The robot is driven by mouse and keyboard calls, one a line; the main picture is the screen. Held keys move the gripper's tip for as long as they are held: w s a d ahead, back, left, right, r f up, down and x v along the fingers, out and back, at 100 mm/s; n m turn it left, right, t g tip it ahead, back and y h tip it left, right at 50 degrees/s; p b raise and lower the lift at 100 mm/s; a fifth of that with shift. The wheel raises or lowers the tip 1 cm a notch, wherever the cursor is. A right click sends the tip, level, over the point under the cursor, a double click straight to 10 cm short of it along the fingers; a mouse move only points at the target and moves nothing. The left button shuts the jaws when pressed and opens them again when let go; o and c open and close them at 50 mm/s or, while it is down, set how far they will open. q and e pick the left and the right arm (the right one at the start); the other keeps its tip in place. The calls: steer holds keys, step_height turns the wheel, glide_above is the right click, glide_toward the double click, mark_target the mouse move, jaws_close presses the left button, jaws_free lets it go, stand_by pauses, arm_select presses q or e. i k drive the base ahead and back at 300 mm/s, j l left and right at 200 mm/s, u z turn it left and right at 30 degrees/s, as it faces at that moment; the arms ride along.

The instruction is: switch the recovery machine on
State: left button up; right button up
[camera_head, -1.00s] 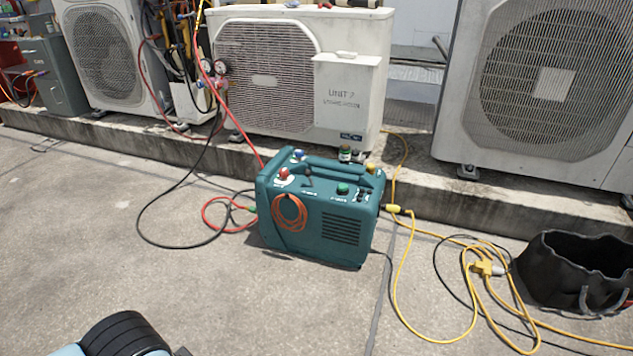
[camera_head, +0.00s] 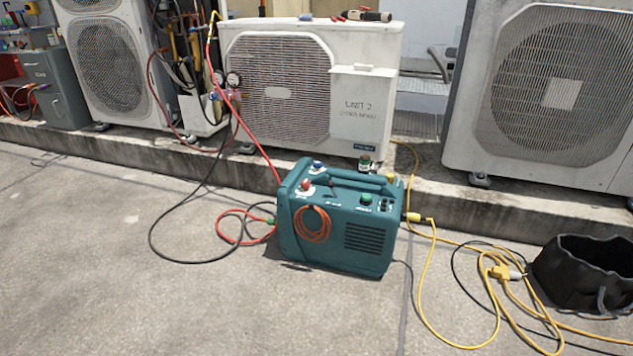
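The recovery machine (camera_head: 338,218) is a teal box with a carry handle, standing upright on the concrete in the middle of the view. Its sloped top has a red knob (camera_head: 306,184), a blue knob (camera_head: 317,166), a green knob or button (camera_head: 367,199) and small dark switches or sockets (camera_head: 384,205) at the right. I cannot tell the switch position. An orange coil (camera_head: 313,224) hangs on its front. A yellow plug (camera_head: 414,217) is at its right side. Neither of my grippers is in view.
Yellow cord (camera_head: 432,290) and thin black cable lie on the ground right of the machine, beside a black bag (camera_head: 585,275). Red and black hoses (camera_head: 180,240) lie to its left. Condenser units (camera_head: 310,90) stand on a ledge behind. The front left floor is clear.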

mark_target(330, 183)
steer(key=i+u, duration=0.35)
steer(key=i+l+u, duration=0.1)
steer(key=u, duration=0.3)
steer(key=i+l+u, duration=0.15)
steer(key=u, duration=0.2)
steer(key=i+l, duration=0.05)
